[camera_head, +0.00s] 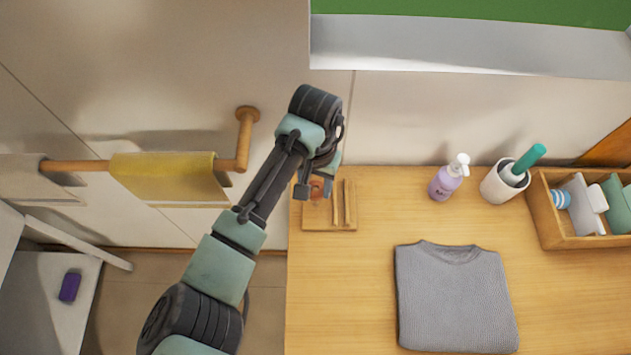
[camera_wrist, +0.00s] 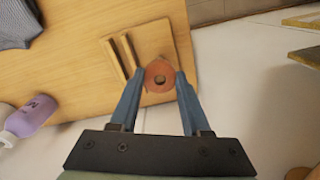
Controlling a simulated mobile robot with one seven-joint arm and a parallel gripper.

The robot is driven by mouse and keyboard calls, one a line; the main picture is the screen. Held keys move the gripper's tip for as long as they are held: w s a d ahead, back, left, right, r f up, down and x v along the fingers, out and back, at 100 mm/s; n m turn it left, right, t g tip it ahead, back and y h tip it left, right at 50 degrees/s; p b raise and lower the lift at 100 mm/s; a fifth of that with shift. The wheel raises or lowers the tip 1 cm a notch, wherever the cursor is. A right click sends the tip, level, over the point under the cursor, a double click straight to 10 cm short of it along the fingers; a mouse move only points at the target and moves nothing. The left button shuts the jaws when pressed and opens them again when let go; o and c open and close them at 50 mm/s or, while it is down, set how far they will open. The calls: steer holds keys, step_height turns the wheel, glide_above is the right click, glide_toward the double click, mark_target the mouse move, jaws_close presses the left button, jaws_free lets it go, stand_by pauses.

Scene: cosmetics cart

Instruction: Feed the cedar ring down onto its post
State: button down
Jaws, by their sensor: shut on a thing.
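The cedar ring (camera_wrist: 160,66) is a reddish-brown disc with a hole, held between the two blue fingertips of my gripper (camera_wrist: 160,75) in the wrist view. In the head view a bit of the ring (camera_head: 317,187) shows beneath my gripper (camera_head: 318,182), mostly covered by the wrist. Ring and gripper are over the small wooden board (camera_wrist: 165,40), near its edge. The board also shows in the head view (camera_head: 318,224). Something darker shows in the ring's hole; I cannot tell whether it is the post. The gap between ring and board cannot be judged.
Two slim wooden bars (camera_wrist: 128,52) stand on the board beside the ring. A folded grey sweater (camera_head: 455,295), a lilac pump bottle (camera_head: 444,184), a white cup (camera_head: 503,184) and a wooden crate (camera_head: 547,215) are to the right. A yellow towel (camera_head: 168,176) hangs on a rail at left.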

steer(key=shift+f, duration=0.3)
steer(key=shift+c, duration=1.4)
jaws_free()
steer(key=shift+r, duration=0.1)
step_height(320, 180, up, 13)
steer(key=shift+b, duration=0.3)
